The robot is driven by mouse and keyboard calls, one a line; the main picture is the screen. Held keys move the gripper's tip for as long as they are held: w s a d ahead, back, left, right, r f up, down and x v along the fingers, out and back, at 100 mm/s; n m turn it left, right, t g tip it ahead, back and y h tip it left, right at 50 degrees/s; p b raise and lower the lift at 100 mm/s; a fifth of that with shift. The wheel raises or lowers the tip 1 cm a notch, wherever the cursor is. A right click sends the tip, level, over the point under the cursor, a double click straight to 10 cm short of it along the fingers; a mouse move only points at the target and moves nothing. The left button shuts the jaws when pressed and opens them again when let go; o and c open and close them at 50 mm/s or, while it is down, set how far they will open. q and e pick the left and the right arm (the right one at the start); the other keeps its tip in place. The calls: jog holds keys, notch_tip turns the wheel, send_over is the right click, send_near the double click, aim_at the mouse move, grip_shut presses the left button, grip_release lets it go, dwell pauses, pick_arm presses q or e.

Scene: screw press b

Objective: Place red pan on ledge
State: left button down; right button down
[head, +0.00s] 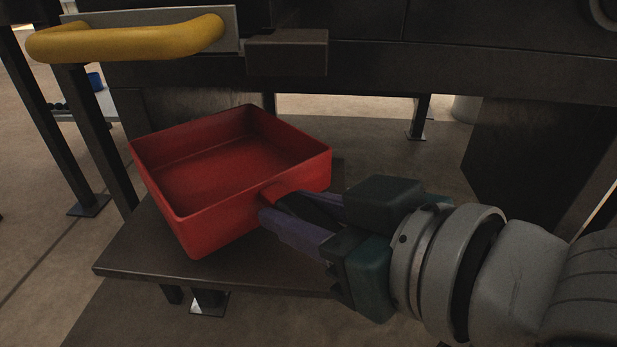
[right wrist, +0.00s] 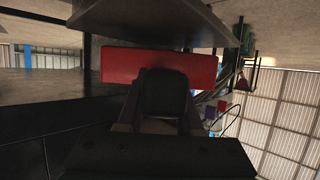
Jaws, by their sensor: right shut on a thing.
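The red pan (head: 230,165) is a square, open, empty tray with a short handle on its right side. It is over the dark ledge (head: 135,255) in the head view and looks tilted. I cannot tell whether its underside touches the ledge. My right gripper (head: 275,205) comes in from the right and is shut on the pan's handle. In the right wrist view the red pan (right wrist: 115,66) shows as a red wall beyond the gripper, with a dark flat surface (right wrist: 150,20) close to it. My left gripper is not in view.
A dark leg (head: 105,140) stands left of the pan. Bare ledge shows in front of the pan.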

notch_tip(320, 180, down, 4)
jog(key=b, duration=0.3)
jog(key=shift+r+b, duration=0.2)
jog(key=shift+b, duration=0.1)
jog(key=shift+r, duration=0.15)
jog(key=c, duration=0.6)
grip_release()
jog(key=shift+o, duration=0.2)
jog(key=shift+s+d+r+p, duration=0.15)
jog(key=shift+r+p, duration=0.05)
jog(key=shift+p, duration=0.35)
jog(key=p+v, duration=0.6)
jog(key=v, duration=0.5)
jog(key=s+d+f+m+g+h, duration=0.2)
jog(key=s+d+m+g+h, duration=0.1)
jog(key=s+d+h, duration=0.1)
jog(key=s+d+f+m+g+h, duration=0.3)
jog(key=s+d+h, duration=0.2)
jog(key=d, duration=0.4)
jog(key=shift+s+m, duration=0.3)
jog(key=shift+s, duration=0.35)
